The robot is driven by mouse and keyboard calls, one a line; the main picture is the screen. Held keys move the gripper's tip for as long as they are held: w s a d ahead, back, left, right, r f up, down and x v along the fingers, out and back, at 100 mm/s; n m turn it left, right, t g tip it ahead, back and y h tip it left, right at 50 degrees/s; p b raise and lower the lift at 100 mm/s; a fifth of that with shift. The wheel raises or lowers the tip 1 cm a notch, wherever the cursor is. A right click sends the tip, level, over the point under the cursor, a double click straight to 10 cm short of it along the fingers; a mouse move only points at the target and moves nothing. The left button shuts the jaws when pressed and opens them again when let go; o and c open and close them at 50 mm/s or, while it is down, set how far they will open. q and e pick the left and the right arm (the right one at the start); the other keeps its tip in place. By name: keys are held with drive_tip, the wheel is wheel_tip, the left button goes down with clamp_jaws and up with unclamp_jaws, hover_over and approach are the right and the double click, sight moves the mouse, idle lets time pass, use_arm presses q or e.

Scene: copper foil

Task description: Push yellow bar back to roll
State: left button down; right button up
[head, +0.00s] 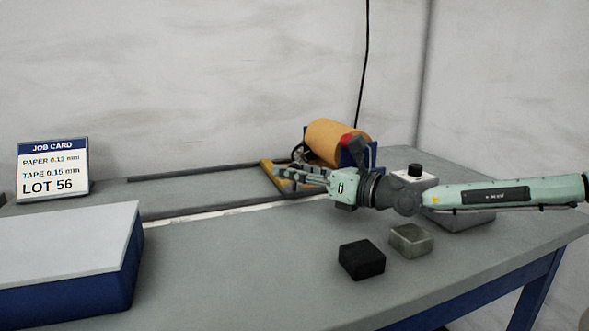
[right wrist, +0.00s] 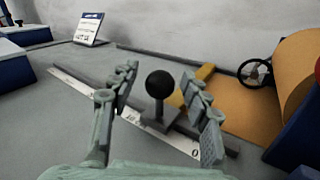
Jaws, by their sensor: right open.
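The yellow bar (head: 267,177) lies across the two dark rails in front of the roll in the head view. It also shows in the right wrist view (right wrist: 204,74), partly hidden by my right finger. The orange-brown roll (head: 337,142) sits in a blue stand behind the bar. A black ball knob (right wrist: 160,84) stands on a grey block at the near rail, close to the bar. My right gripper (head: 281,173) is open at the bar's near end. In the right wrist view its fingers (right wrist: 158,75) straddle the knob, apart from it. My left gripper is out of view.
A job card (head: 53,170) stands at the back left. A blue block with a pale top (head: 70,255) fills the front left. A black block (head: 361,260) and a grey block (head: 410,240) lie below my right arm. The table's middle front is clear.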

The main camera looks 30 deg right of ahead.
drive_tip(key=shift+c, duration=0.2)
clamp_jaws()
idle(0.3)
